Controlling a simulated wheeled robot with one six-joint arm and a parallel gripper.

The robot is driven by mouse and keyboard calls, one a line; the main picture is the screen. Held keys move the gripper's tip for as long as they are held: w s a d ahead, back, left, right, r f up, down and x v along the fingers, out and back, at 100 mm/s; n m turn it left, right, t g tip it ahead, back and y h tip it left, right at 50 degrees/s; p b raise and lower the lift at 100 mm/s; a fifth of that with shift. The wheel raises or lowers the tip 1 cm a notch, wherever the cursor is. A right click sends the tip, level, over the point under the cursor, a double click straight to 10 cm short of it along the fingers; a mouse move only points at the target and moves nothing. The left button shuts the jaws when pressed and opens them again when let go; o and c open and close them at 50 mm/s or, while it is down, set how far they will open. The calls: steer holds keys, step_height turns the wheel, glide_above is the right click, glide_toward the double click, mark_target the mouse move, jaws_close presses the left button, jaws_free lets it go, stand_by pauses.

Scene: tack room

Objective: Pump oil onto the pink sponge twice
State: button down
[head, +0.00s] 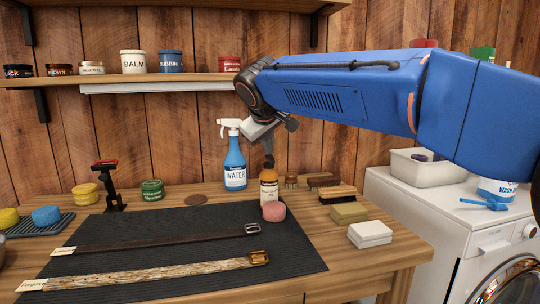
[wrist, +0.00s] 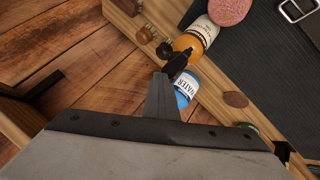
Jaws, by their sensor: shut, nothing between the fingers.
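The oil bottle (head: 269,188), amber with a pale label, stands upright at the back edge of the black mat. The round pink sponge (head: 274,211) lies on the mat close in front of it; I cannot tell whether they touch. My gripper (head: 268,155) is shut and empty, pointing down at the bottle's dark top. In the wrist view my gripper's tips (wrist: 170,74) overlap the black pump head (wrist: 178,62); contact is unclear. The bottle's label (wrist: 199,34) and the sponge (wrist: 229,9) lie beyond it.
A blue WATER spray bottle (head: 235,165) stands close left of the oil. Brushes (head: 337,194) and blocks (head: 349,212) lie to the right. Two belts (head: 160,271) lie on the mat (head: 200,222). A shelf with jars (head: 132,61) hangs behind.

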mark_target(268, 156)
stand_by(0.3)
steer(key=shift+r, duration=3.1)
